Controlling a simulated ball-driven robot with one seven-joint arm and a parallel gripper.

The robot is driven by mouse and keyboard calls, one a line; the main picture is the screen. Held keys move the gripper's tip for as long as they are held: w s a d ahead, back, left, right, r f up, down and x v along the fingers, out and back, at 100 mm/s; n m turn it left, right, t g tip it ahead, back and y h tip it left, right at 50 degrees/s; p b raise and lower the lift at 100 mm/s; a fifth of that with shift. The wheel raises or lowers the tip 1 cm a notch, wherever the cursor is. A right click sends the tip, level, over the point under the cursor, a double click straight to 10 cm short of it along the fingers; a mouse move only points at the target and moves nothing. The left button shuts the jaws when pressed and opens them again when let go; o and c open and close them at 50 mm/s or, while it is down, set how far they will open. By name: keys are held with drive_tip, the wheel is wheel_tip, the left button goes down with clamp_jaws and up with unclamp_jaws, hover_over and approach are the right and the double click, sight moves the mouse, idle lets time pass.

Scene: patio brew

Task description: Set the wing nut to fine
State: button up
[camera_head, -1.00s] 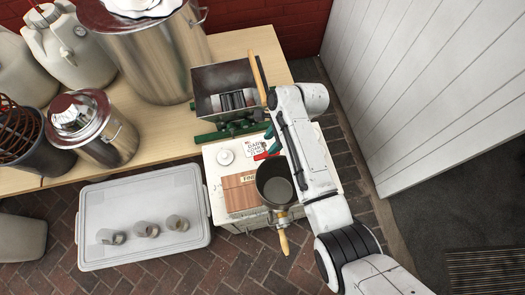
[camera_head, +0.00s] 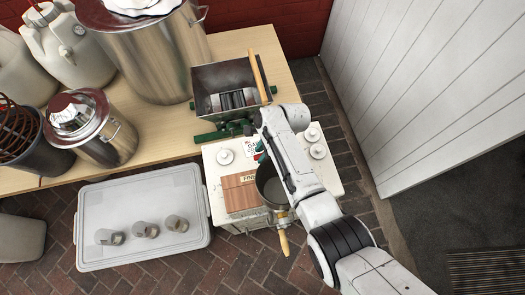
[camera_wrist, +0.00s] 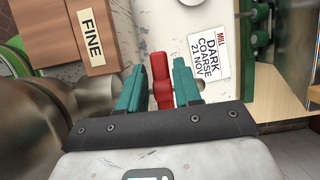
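A red narrow piece, which looks like the wing nut (camera_wrist: 160,76), lies between the two teal fingers of my gripper (camera_wrist: 159,88) in the wrist view. The fingers stand apart on either side of it with little gap. I cannot tell whether they touch it. In the head view my arm hides the red piece. A label reading FINE (camera_wrist: 92,38) is on a brown wooden block to the left. A white card (camera_wrist: 208,46) reading MILL DARK COARSE 21 NOV lies to the right.
The mill's metal hopper (camera_head: 230,78) and green frame stand on the wooden table (camera_head: 165,130). A lidded grey box (camera_head: 140,255) with several small cups is at left.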

clamp_jaws()
drive_tip(key=shift+s+a+h+p, duration=0.1)
drive_tip(key=shift+a+h+p, duration=0.25)
drive_tip(key=shift+h, duration=0.45)
drive_tip(key=shift+f+t+h, duration=0.35)
drive_tip(key=shift+t+h, duration=0.05)
drive_tip(key=shift+h, duration=0.3)
drive_tip(key=shift+h+b, duration=0.3)
drive_tip(key=shift+h, duration=0.3)
drive_tip(key=shift+o, duration=1.1)
unclamp_jaws()
